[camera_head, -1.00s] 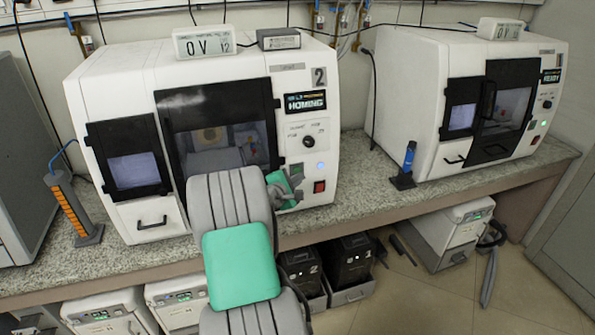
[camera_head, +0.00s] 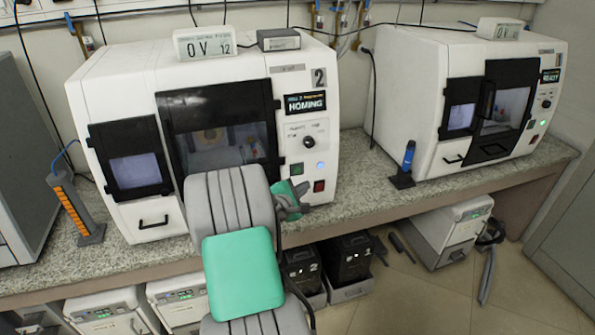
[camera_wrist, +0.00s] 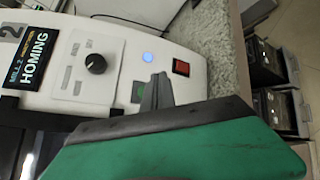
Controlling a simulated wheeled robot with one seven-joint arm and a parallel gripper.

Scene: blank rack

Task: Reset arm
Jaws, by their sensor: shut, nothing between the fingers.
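My arm (camera_head: 242,275), grey with green covers, reaches up in the head view in front of the left machine marked 2. My gripper (camera_head: 300,203) shows small beside the lower right of that machine's front, near its red switch. In the wrist view the dark grey fingers (camera_wrist: 158,92) are together, with nothing held, in front of the control panel. They overlap the green button (camera_wrist: 138,92) in that view; I cannot tell the exact gap. The machine (camera_head: 318,55) has its dark window down and its display reads HOMING.
A second white machine (camera_head: 420,75) stands to the right on the speckled counter (camera_head: 350,190). A blue-topped tool (camera_head: 407,165) stands between them. An orange-striped stand (camera_head: 75,215) is at left. Black boxes (camera_head: 350,260) and white units sit below the counter. The floor at right is mostly clear.

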